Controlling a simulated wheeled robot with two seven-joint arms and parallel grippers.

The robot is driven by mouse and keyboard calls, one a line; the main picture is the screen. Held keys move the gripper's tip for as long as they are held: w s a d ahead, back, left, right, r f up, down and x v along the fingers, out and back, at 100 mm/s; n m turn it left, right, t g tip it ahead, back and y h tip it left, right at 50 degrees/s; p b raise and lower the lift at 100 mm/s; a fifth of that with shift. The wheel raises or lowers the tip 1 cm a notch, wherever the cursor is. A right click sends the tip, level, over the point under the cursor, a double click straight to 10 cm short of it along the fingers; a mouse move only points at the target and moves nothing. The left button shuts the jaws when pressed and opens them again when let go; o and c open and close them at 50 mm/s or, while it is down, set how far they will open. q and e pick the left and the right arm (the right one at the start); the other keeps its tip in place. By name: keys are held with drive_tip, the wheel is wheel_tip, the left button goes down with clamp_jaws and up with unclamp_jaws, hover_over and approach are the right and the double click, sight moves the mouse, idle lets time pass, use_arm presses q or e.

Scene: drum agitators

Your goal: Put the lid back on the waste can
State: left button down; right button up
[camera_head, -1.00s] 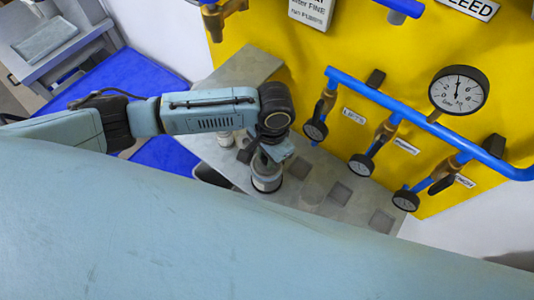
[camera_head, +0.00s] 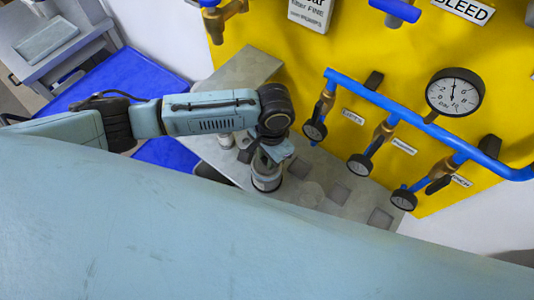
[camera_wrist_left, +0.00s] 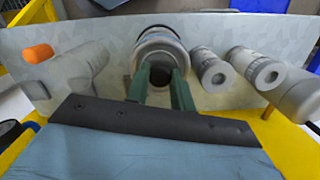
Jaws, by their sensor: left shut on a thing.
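My left gripper (camera_head: 268,152) points down over the grey shelf and is seen mostly from behind. In the left wrist view, its two green fingers (camera_wrist_left: 160,92) are shut on a pale grey round piece (camera_wrist_left: 161,42) with a ringed rim and a dark middle. The same piece, with a dark band, shows under the gripper in the head view (camera_head: 266,183). I cannot tell whether it touches the shelf, or whether it is the lid. I cannot make out the waste can for certain; a dark-rimmed opening (camera_head: 208,172) shows at the shelf's left edge. My right gripper is out of view.
The grey shelf (camera_head: 240,75) runs along a yellow panel (camera_head: 300,60) with a blue pipe (camera_head: 352,88), valves and gauges. Several pale cylinders, including one at right (camera_wrist_left: 262,72), stand near the gripper in the wrist view. Dark square pads (camera_head: 340,192) lie on the shelf's right part.

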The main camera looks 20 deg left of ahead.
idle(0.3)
use_arm(q)
drive_tip(key=c, duration=0.6)
unclamp_jaws()
drive_tip(key=shift+c, duration=0.2)
drive_tip(key=shift+r, duration=3.55)
drive_tip(key=shift+c, duration=0.3)
clamp_jaws()
drive_tip(key=shift+f, duration=0.15)
